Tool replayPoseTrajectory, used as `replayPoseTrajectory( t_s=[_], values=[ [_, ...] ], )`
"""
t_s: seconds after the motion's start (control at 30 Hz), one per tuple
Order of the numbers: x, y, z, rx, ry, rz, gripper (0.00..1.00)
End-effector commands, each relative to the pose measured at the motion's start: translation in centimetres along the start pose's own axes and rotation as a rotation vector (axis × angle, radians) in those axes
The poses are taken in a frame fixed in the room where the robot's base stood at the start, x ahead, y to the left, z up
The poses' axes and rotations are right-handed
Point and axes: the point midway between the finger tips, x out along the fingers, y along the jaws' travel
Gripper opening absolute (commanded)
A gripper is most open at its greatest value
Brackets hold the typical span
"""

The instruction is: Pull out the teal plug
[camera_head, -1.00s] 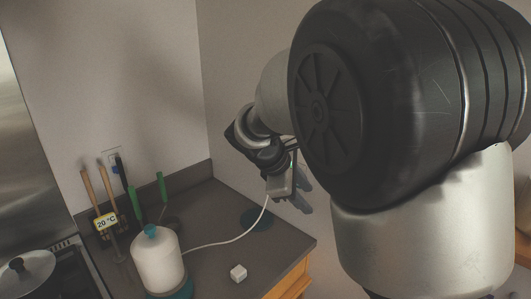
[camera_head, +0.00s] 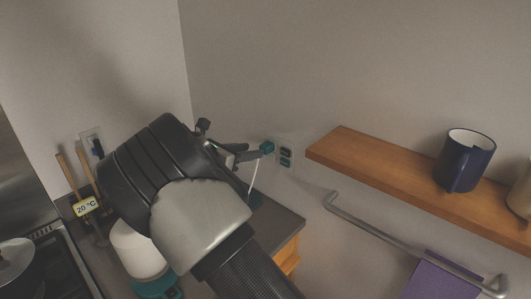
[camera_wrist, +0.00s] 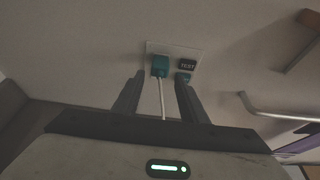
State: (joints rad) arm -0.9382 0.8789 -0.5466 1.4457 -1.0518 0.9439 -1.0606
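The teal plug (camera_wrist: 160,66) is at the left part of a wall outlet plate (camera_wrist: 173,50) in the wrist view, and appears seated there. In the head view the plug (camera_head: 268,147) stands at the left of the outlet (camera_head: 285,153). Its white cord (camera_wrist: 162,100) hangs down between my fingers. My gripper (camera_wrist: 158,97) is open, its two fingertips short of the plug, one on each side and slightly below it. In the head view my gripper (camera_head: 246,155) is just left of the plug; my arm hides part of the counter.
A wooden shelf (camera_head: 400,180) with a blue mug (camera_head: 464,160) is right of the outlet. Below it a metal rail (camera_head: 400,245) holds a purple cloth (camera_head: 440,280). A white kettle-like vessel (camera_head: 135,250) stands on the counter.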

Motion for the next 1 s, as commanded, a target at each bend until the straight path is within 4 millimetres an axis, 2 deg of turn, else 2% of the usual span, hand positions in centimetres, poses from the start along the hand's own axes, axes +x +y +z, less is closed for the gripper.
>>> replayPoseTrajectory(
  t_s=[0.03,0.13,0.4,0.83,1.0],
  values=[
    [1.0,-0.1,-0.3,0.001,0.0,-0.002,0.39],
    [2.5,-0.1,-0.2,0.001,0.0,-0.003,0.39],
    [5.1,0.0,0.0,0.001,0.0,-0.001,0.39],
    [5.7,0.0,0.0,0.001,0.001,0.0,0.39],
    [5.7,0.0,0.0,0.001,0.001,0.0,0.25]
  ],
)
